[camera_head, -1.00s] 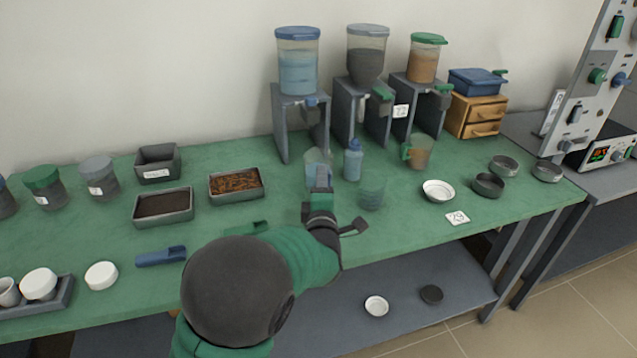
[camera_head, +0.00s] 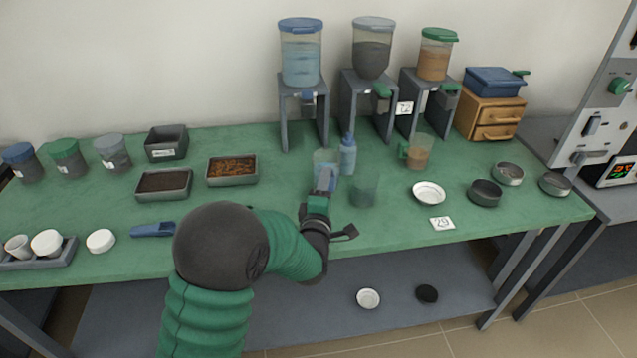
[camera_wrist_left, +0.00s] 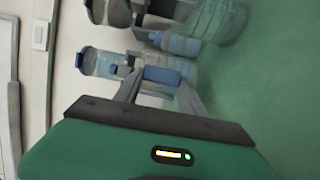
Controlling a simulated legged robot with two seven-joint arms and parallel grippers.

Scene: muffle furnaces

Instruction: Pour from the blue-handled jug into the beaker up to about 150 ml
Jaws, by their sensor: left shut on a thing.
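The clear jug (camera_head: 325,158) with a blue handle stands in front of the blue-lidded dispenser and looks upright. My left gripper (camera_head: 323,183) is shut on its blue handle (camera_wrist_left: 162,76), which shows between the fingers in the left wrist view. The fingers hide part of the jug. I cannot tell whether it is off the table. The clear greenish beaker (camera_head: 364,190) stands on the table just right of my left gripper, apart from it, and looks empty. It also shows large in the left wrist view (camera_wrist_left: 218,18). My right gripper is not in view.
A blue squeeze bottle (camera_head: 348,157) stands close behind, between jug and beaker. A green-handled jug (camera_head: 419,152) with brownish contents and a white dish (camera_head: 429,193) are further right. Dispensers on stands line the back. The table (camera_head: 270,195) is clear left of the gripper.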

